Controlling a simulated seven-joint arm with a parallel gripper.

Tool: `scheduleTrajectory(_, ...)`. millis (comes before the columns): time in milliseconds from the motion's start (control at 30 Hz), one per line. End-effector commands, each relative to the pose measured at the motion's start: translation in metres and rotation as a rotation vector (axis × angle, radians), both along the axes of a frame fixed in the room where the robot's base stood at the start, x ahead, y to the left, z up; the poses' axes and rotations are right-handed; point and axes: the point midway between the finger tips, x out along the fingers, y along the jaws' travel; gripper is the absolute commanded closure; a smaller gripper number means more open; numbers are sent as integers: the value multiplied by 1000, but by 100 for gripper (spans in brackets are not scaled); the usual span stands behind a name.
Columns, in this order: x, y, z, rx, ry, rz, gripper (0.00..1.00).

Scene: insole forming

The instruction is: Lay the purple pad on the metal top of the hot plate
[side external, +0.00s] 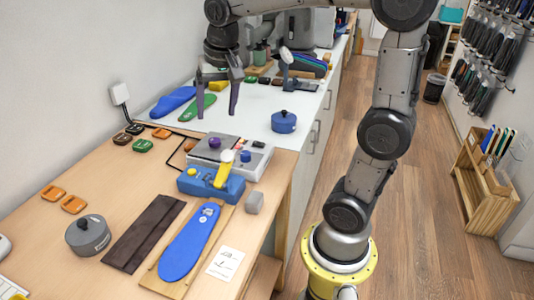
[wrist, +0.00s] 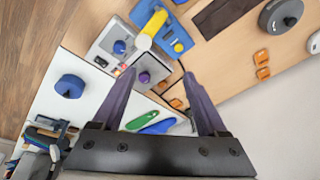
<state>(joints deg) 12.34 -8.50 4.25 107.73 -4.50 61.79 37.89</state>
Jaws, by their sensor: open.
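The purple pad (side external: 214,143) shows as a small round purple piece on the metal top of the grey hot plate (side external: 205,155), towards its back left. It also shows in the wrist view (wrist: 144,77), near one corner of the hot plate's top (wrist: 133,62). A blue round piece (side external: 245,156) sits at the front of the same unit. My gripper (side external: 217,112) is open and empty, pointing down above and behind the hot plate. In the wrist view the purple piece lies just left of the space between my fingertips (wrist: 160,75).
A blue tool with a yellow handle (side external: 222,172) stands in front of the hot plate. A blue insole (side external: 190,242) lies on a board nearer the camera. A blue pot (side external: 284,123) stands to the right. Blue and green insoles lie behind, on the white counter (side external: 255,112).

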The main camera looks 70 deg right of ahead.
Motion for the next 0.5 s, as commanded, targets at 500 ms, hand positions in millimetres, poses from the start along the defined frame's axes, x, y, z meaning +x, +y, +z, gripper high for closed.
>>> scheduleTrajectory(500, -152, 84, -40, -179, -182, 786, 24)
